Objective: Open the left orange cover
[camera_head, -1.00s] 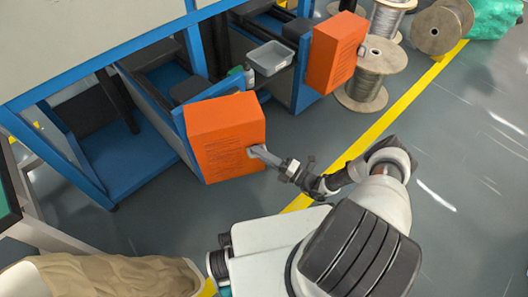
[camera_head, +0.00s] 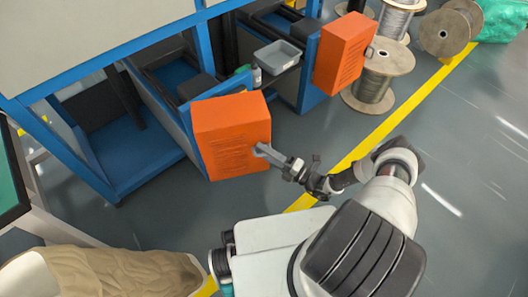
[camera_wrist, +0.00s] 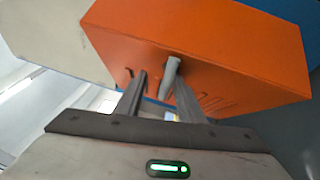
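The left orange cover (camera_head: 232,138) is a box-shaped orange panel with slots in its face, in the middle of the head view. It fills the upper part of the wrist view (camera_wrist: 215,55). A grey handle (camera_wrist: 172,74) sticks out from its face. My gripper (camera_head: 262,151) is at this handle, on the cover's right side. In the wrist view my gripper's two fingers (camera_wrist: 158,84) are apart, with the handle against or just in front of the right finger. A gap shows beside the left finger. Whether they touch the handle is hard to tell.
A second orange cover (camera_head: 343,50) with a grey handle is farther back to the right. A grey tray (camera_head: 277,55) and a bottle sit between them on the blue-framed machine (camera_head: 110,160). Cable spools (camera_head: 378,75) stand at the back right. The floor right of the yellow line is clear.

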